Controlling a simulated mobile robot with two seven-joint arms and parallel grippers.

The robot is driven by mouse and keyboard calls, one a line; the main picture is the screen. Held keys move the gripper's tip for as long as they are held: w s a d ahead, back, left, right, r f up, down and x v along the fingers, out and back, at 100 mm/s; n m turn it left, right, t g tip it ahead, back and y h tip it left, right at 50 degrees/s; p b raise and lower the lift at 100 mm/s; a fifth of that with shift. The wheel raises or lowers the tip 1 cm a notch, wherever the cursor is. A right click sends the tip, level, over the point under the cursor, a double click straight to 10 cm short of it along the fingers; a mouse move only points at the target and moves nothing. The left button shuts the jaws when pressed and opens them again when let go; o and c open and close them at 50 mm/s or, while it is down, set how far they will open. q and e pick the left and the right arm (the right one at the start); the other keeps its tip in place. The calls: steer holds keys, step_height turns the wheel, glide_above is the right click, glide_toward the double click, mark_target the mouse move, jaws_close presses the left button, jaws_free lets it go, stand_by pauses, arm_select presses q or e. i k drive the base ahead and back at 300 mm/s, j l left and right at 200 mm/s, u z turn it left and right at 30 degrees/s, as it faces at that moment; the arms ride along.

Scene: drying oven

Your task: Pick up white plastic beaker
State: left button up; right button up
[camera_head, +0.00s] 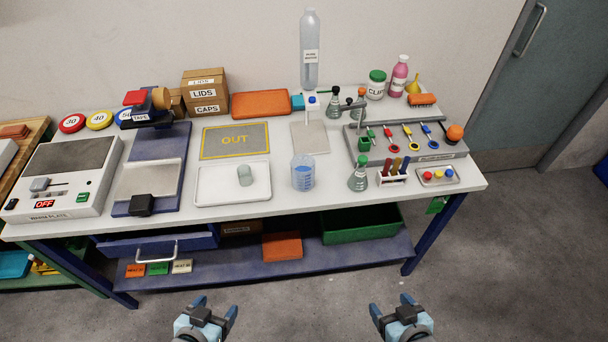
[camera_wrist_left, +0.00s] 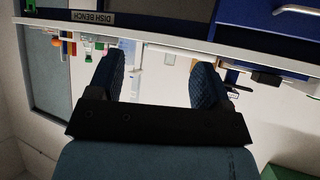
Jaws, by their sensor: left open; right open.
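A translucent beaker (camera_head: 303,174) with blue markings stands upright on the white bench top (camera_head: 330,195), near its front middle. My left gripper (camera_head: 215,305) is open and empty, in front of the bench and well apart from both. Its spread fingers also show in the left wrist view (camera_wrist_left: 160,80). My right gripper (camera_head: 391,304) is open and empty, in front of the bench, to the right.
A green-stoppered flask (camera_head: 358,180) and a tube rack (camera_head: 393,176) stand right of the beaker. An OUT mat (camera_head: 235,142) lies behind the tray. A blue drawer (camera_head: 155,243) with a handle is below the bench top.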

mark_target(303, 165)
steer(key=i+l+u, duration=0.1)
steer(key=l, duration=0.25)
steer(key=i+l, duration=0.15)
steer(key=l, duration=0.15)
steer(key=i+l+u, duration=0.15)
steer(key=l, duration=0.55)
steer(key=i+u, duration=0.05)
